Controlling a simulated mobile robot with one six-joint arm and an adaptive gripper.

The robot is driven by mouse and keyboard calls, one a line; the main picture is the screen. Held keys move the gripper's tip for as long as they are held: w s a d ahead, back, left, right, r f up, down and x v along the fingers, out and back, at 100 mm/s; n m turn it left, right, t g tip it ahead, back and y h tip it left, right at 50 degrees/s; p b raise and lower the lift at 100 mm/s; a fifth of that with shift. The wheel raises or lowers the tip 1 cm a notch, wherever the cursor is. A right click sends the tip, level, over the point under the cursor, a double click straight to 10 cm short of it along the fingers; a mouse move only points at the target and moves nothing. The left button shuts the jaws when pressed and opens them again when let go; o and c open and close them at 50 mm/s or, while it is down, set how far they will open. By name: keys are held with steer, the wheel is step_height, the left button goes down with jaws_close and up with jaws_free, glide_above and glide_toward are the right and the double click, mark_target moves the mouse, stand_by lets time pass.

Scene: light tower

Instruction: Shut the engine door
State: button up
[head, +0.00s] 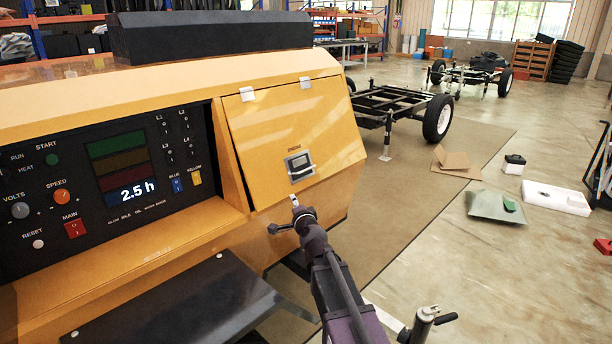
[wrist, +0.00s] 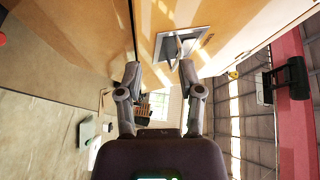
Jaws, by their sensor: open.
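The engine door (head: 262,128) is a yellow panel at the right end of the yellow light tower housing, with two pale hinges at its top edge. It hangs down close to the housing; I cannot tell whether its lower edge sits flush. A metal latch (head: 300,166) is set in its lower middle. My gripper (head: 284,214) is just below the latch in the head view, in front of the door's lower edge. In the wrist view, my gripper (wrist: 159,72) has its fingers spread with nothing between them. The latch (wrist: 181,45) shows just beyond the right fingertip; contact is unclear.
The control panel (head: 120,178) with a lit "2.5 h" display is left of the door. A dark flat shelf (head: 180,315) juts out below it. A metal post with a handle (head: 423,322) stands at the bottom right. Wheeled frames (head: 395,108) stand behind; the floor between is largely open.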

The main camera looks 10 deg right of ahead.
mark_target(307, 170)
steer(key=shift+w+d+r+m+t+h+b, duration=0.2)
steer(key=shift+w+d+r+m+t+h, duration=0.2)
steer(key=shift+d+m+h, duration=0.7)
steer(key=shift+w+d+r+m+t+h+b, duration=0.35)
steer(key=shift+m+h, duration=0.5)
steer(key=shift+m, duration=0.65)
steer(key=shift+w+d+r+m+t+h+b, duration=0.1)
steer(key=shift+w+d+r+m+t+h, duration=0.25)
steer(key=shift+d+m+h, duration=0.75)
steer(key=shift+w+a+f, duration=0.1)
steer(key=shift+w+a, duration=0.05)
steer(key=shift+a, duration=0.25)
steer(key=p+x, duration=0.2)
steer(key=x, duration=1.1)
steer(key=shift+w+a, duration=0.1)
steer(key=shift+w, duration=0.3)
jaws_close()
